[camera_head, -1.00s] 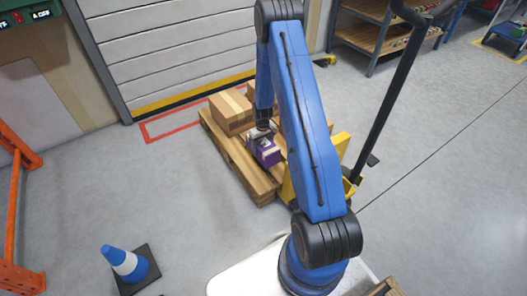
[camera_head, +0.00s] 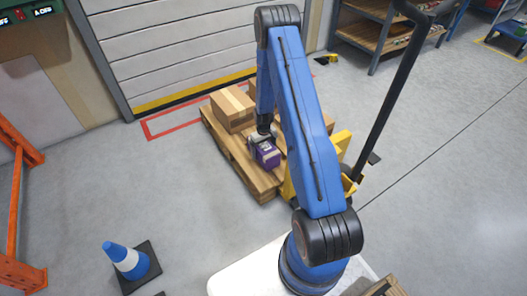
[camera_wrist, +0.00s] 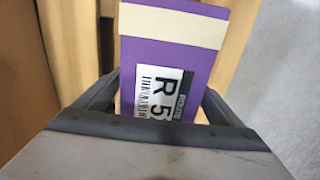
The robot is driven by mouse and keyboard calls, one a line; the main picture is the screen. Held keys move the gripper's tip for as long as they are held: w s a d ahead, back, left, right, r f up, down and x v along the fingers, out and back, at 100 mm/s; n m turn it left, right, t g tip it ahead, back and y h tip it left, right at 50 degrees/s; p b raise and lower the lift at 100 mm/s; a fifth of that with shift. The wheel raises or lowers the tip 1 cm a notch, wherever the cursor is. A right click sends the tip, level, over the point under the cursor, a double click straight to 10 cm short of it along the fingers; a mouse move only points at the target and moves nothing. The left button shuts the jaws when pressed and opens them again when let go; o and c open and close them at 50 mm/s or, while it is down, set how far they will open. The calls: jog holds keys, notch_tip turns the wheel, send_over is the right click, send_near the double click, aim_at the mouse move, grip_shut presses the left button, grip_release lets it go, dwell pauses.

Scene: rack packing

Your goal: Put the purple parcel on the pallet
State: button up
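The purple parcel (camera_head: 266,154) has a cream band and a white label marked R 5. It sits on the wooden pallet (camera_head: 232,155), near the pallet's front right part. In the wrist view the parcel (camera_wrist: 215,60) lies just beyond and between my fingers. My gripper (camera_head: 262,139) is right at the parcel, at its far left side in the head view. In the wrist view my gripper (camera_wrist: 160,100) looks open, with thin strips of wood showing between the fingers and the parcel's sides. The parcel's underside is hidden.
A cardboard box (camera_head: 232,108) stands on the pallet behind the parcel, with another partly hidden by my arm. A yellow pallet jack (camera_head: 342,145) with a tall black handle is at the right. A blue and white cone (camera_head: 126,262) stands front left on open floor.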

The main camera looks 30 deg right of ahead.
notch_tip(320, 180, up, 13)
jog(key=shift+f, duration=0.1)
jog(key=s+a+r+t, duration=0.1)
jog(key=s+a+r, duration=0.3)
jog(key=r, duration=0.7)
jog(key=s+a+r, duration=0.3)
jog(key=s+r, duration=0.1)
jog(key=r, duration=0.7)
jog(key=s+a+r+t, duration=0.1)
jog(key=s+a+r, duration=0.3)
jog(key=r, duration=0.7)
jog(key=s+a+r+t, duration=0.1)
jog(key=s+a+r, duration=0.1)
jog(key=s, duration=0.7)
jog(key=s+a+r+t, duration=0.1)
jog(key=s+a+r, duration=0.2)
jog(key=s, duration=0.6)
jog(key=s+a+r, duration=0.2)
jog(key=s+r, duration=0.4)
jog(key=s, duration=0.3)
jog(key=shift+s+a+r+t, duration=0.25)
jog(key=shift+s+t, duration=0.15)
jog(key=shift+d, duration=0.1)
